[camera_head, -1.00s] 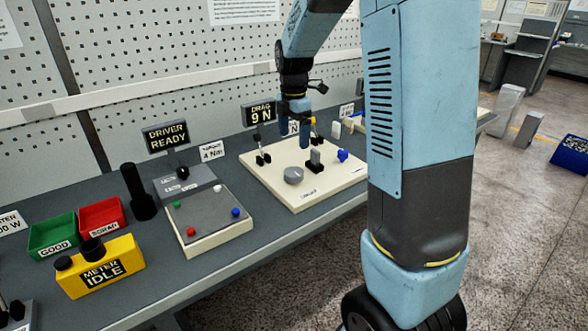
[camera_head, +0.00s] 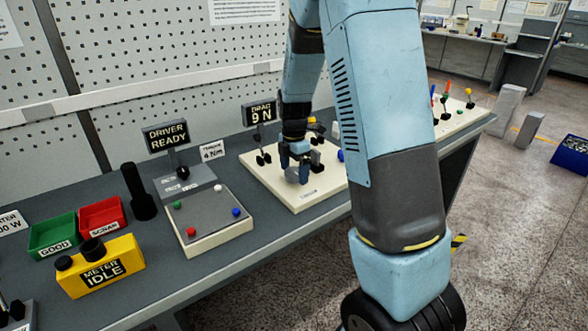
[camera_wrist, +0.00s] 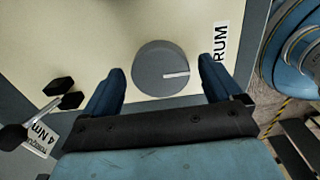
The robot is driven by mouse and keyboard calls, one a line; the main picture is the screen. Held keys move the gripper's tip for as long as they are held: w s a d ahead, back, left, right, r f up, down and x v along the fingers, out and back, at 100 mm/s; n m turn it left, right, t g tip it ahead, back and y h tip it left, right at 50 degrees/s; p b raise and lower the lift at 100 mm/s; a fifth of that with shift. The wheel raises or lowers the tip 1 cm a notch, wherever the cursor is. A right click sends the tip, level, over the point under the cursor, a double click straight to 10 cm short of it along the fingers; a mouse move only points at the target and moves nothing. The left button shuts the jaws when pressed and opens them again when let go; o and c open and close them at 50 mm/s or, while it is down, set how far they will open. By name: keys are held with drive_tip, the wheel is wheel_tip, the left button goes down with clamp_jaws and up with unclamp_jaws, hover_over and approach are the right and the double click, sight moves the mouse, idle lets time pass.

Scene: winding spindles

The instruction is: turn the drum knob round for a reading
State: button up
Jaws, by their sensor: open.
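The drum knob (camera_wrist: 160,72) is a round grey dial with a white pointer line, set on a cream board (camera_head: 318,200). In the wrist view the line points to the right, towards a partly hidden label ending in "RUM" (camera_wrist: 221,55). My gripper (camera_wrist: 160,88) is open, with one blue finger on each side of the knob and a gap to both. I cannot tell how high the fingers are above the board. In the head view my gripper (camera_head: 296,172) is over the knob and covers part of it.
A "DRAG 9 N" display (camera_head: 260,113) stands at the board's back left. To the left are a "DRIVER READY" display (camera_head: 167,136), a panel with coloured buttons (camera_head: 207,218), a yellow meter (camera_head: 101,268), and green (camera_head: 53,234) and red (camera_head: 101,215) bins. A pegboard wall rises behind.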

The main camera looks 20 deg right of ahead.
drive_tip(key=c, duration=1)
drive_tip(key=shift+c, duration=0.2)
